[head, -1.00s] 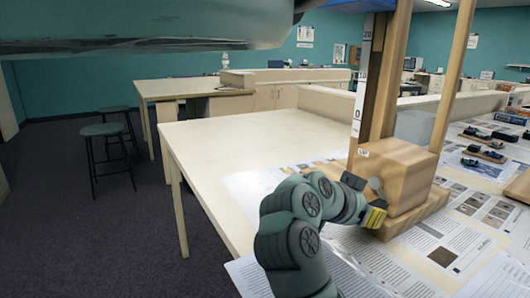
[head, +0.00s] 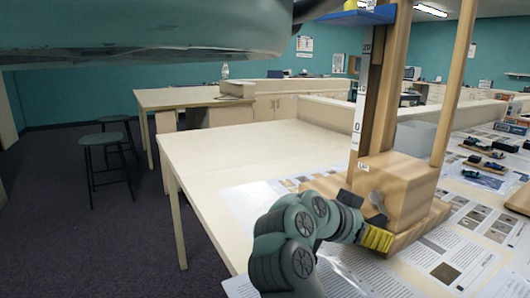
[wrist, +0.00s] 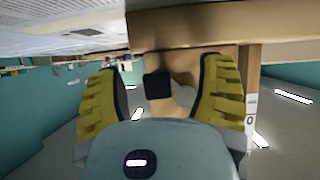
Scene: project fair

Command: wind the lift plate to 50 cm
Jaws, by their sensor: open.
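The wooden lift has a box base (head: 405,185), a tall post and a white scale strip (head: 359,115) with 0 low down and 20 near the top of view. Its blue plate (head: 357,17) is at the top edge, above the 20 mark. A pale grey rounded piece (head: 376,200) sits on the box's near face. The wrist view shows this grey piece (wrist: 186,96) beside a black block (wrist: 157,85), both between my fingers. My gripper (head: 366,220) is open at that face, its yellow fingers (wrist: 163,82) apart. I cannot tell whether they touch anything.
The pale table (head: 245,150) has bare room left of the lift. Printed sheets (head: 470,230) lie around the lift. Small models (head: 485,165) stand at the right. Two stools (head: 105,140) stand on the floor at the left.

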